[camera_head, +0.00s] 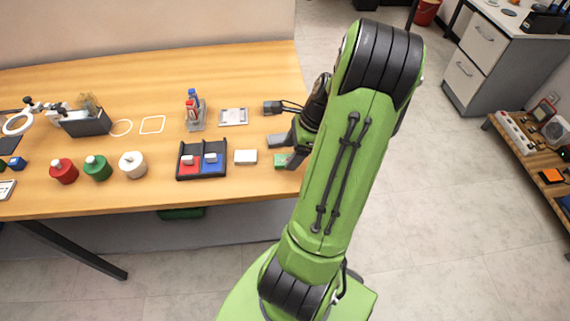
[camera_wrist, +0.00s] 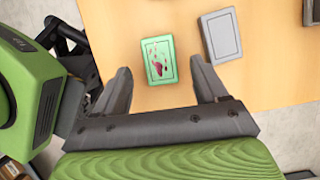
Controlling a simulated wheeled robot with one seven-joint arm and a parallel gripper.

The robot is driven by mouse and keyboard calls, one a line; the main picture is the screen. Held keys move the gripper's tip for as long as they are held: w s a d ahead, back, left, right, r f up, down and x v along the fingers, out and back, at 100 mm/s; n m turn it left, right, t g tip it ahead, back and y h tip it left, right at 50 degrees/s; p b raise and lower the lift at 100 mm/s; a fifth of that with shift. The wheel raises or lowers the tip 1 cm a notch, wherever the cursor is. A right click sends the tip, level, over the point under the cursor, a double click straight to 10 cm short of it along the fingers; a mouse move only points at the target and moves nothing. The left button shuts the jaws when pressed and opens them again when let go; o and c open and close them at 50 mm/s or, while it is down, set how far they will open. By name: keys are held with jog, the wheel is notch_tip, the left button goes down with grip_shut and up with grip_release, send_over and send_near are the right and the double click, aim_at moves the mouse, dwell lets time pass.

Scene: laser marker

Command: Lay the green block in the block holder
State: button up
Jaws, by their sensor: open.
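The green block (camera_head: 281,160) lies on the table near its right end, partly hidden by my gripper in the head view. In the wrist view the green block (camera_wrist: 160,60) shows a pale face with dark red marks and lies between and just beyond the fingertips. My gripper (camera_head: 284,150) is open and empty above the table; its two fingers also show in the wrist view (camera_wrist: 160,82). The block holder (camera_head: 202,177) is a black tray left of the gripper, with a red and a blue compartment, each bearing a small whitish piece.
A white block (camera_head: 245,157) lies between the holder and the green block; a pale block (camera_wrist: 221,36) shows in the wrist view. Red (camera_head: 64,171), green (camera_head: 97,168) and white (camera_head: 132,165) round containers stand left of the holder. A metal plate (camera_head: 233,117) lies behind it.

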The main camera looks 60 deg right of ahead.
aim_at(285, 161)
jog(key=x, duration=0.2)
jog(key=shift+w+f, duration=0.1)
jog(key=shift+f, duration=0.15)
